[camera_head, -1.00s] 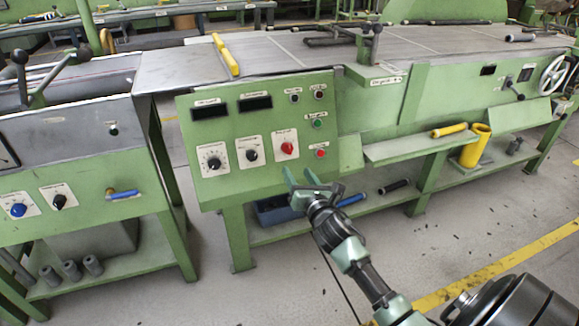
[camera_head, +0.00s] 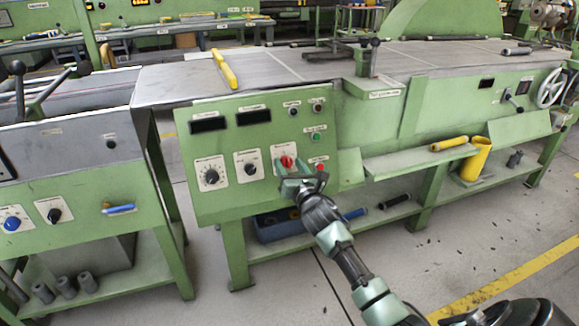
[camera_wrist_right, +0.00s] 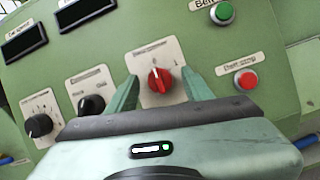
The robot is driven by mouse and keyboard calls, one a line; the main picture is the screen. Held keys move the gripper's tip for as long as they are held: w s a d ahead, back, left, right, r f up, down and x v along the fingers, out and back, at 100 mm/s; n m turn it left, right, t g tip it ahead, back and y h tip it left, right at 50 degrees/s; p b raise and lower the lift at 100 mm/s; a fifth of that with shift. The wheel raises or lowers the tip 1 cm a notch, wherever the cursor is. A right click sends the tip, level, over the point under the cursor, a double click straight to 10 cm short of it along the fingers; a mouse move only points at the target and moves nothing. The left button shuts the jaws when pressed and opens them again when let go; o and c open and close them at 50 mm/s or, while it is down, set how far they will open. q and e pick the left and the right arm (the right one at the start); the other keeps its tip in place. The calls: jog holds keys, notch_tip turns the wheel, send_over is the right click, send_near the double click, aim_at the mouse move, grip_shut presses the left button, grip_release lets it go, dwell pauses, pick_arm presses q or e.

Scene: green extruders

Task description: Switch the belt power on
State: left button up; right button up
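The green control panel (camera_head: 222,190) carries a red rotary knob (camera_head: 287,161) on a white label plate. The red knob also shows large in the right wrist view (camera_wrist_right: 159,80), its grip roughly upright. My right gripper (camera_head: 291,175) is at the panel just below the knob in the head view. In the wrist view its two fingers are open, one on each side of the knob; I cannot tell whether they touch it. A green button (camera_wrist_right: 222,13) labelled "Belt" and a red button (camera_wrist_right: 246,80) labelled as a belt stop sit to the right. My left gripper is out of view.
Two black knobs (camera_head: 211,176) (camera_head: 248,168) and dark displays (camera_head: 209,125) share the panel. A green shelf (camera_head: 400,161) with a yellow roll (camera_head: 449,145) juts out at right. A blue crate (camera_head: 278,226) stands below. The floor in front is mostly clear.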

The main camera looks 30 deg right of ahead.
grip_shut()
jog(key=shift+m, duration=0.5)
jog(key=shift+a+m+h, duration=0.1)
jog(key=shift+m+h, duration=0.4)
jog(key=shift+m, duration=0.2)
jog(key=shift+r+m+g+h+p, duration=0.1)
jog(key=shift+m+g+h+p, duration=0.35)
jog(key=shift+m, duration=0.65)
jog(key=m+g+h+p, duration=0.1)
jog(key=m, duration=0.2)
jog(key=m+g+p, duration=0.1)
jog(key=m, duration=0.2)
jog(key=shift+a+r+h, duration=0.15)
jog(key=shift+h, duration=0.2)
jog(key=m+g+p, duration=0.1)
jog(key=m, duration=0.2)
jog(key=shift+w+m+h+p, duration=0.1)
jog(key=shift+m+h+p, duration=0.2)
jog(key=shift+p, duration=0.1)
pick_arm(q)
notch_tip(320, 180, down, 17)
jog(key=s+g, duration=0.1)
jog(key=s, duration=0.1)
pick_arm(e)
jog(key=shift+m, duration=0.3)
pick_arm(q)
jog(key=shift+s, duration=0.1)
